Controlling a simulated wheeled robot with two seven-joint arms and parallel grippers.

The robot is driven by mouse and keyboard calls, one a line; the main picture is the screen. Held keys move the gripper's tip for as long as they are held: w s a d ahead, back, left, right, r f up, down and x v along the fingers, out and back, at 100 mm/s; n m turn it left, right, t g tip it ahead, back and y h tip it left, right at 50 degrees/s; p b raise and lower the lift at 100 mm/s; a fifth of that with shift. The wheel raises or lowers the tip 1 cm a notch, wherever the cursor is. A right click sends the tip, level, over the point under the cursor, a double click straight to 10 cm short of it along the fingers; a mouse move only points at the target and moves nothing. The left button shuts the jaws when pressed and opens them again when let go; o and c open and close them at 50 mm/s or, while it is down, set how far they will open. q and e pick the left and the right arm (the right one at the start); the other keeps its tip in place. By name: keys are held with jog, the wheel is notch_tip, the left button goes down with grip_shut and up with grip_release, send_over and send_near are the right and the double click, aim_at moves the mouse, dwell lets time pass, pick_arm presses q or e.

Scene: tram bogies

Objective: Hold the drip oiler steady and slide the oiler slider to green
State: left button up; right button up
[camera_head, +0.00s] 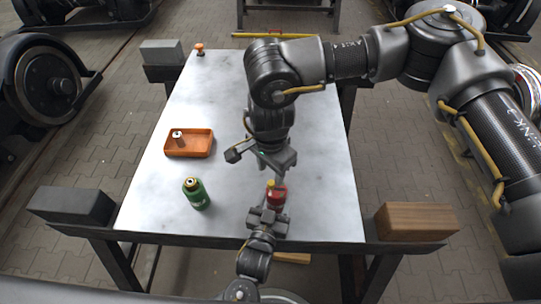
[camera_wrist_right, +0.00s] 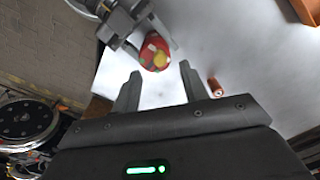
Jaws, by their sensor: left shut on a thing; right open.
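The drip oiler is a red, rounded body (camera_head: 278,194) near the front edge of the white table. It has a yellow part (camera_head: 270,184) on top, which also shows in the right wrist view (camera_wrist_right: 160,59). Small green patches show on the red body (camera_wrist_right: 153,49) there; I cannot tell the slider's exact setting. My left gripper (camera_head: 268,212) comes from the front edge and is shut on the oiler; it also shows in the right wrist view (camera_wrist_right: 142,24). My right gripper (camera_wrist_right: 160,88) is open and empty, above and apart from the oiler.
A green bottle (camera_head: 196,196) stands left of the oiler. An orange tray (camera_head: 190,156) holds a small pale piece (camera_head: 178,136). A small orange-topped item (camera_head: 199,48) stands at the far left corner. Blocks flank the table, one wooden (camera_head: 416,222). The table's right side is clear.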

aim_at(272, 183)
jog(key=shift+f, duration=2.35)
grip_shut()
jog(key=shift+d, duration=0.2)
jog(key=shift+s+d, duration=0.1)
jog(key=shift+d, duration=1.25)
